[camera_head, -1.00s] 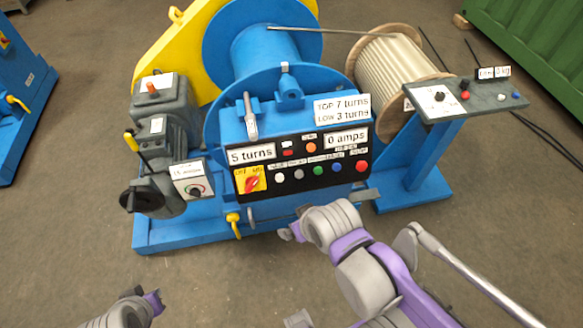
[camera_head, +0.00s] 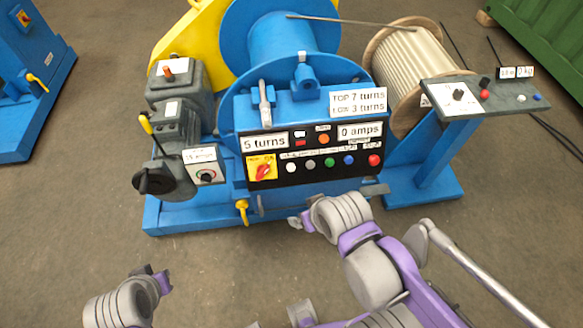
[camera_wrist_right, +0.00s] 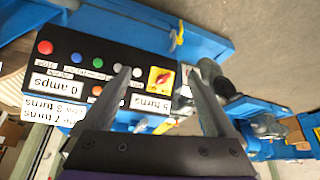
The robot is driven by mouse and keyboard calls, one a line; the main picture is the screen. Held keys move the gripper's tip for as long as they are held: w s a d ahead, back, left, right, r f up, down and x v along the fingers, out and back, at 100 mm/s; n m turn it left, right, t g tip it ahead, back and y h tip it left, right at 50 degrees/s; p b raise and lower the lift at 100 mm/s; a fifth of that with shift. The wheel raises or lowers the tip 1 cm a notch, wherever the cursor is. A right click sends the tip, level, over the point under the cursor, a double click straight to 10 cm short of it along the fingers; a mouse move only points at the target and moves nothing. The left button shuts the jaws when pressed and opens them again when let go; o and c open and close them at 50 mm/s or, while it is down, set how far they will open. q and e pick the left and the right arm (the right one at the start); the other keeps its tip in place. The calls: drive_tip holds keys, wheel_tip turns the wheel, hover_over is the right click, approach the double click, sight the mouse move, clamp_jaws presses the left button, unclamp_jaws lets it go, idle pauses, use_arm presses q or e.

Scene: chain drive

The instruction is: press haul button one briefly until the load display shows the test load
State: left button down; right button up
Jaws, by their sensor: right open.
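The black control panel (camera_head: 307,157) on the blue winch has a row of white (camera_head: 292,168), grey (camera_head: 310,165), green (camera_head: 329,162), blue (camera_head: 348,160) and red (camera_head: 374,160) buttons. Their small labels are too blurred to show which is haul button one. A small display (camera_head: 517,72) above the right-hand console ends in kg, and its digit looks like 0. My right gripper (camera_head: 296,223) is below the panel, apart from it. In the right wrist view its open fingers (camera_wrist_right: 163,75) point towards the upside-down panel, with nothing between them. My left gripper (camera_head: 163,282) is low at the left, away from the winch; its jaw gap is unclear.
The panel reads 5 turns (camera_head: 265,142) and 0 amps (camera_head: 360,131). A yellow-plated red rotary switch (camera_head: 262,171) sits at its left end. A lever (camera_head: 265,104) stands above it, and a grey motor (camera_head: 178,130) is at the left. The floor (camera_head: 225,275) in front is clear.

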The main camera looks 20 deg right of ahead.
clamp_jaws()
idle(1.4)
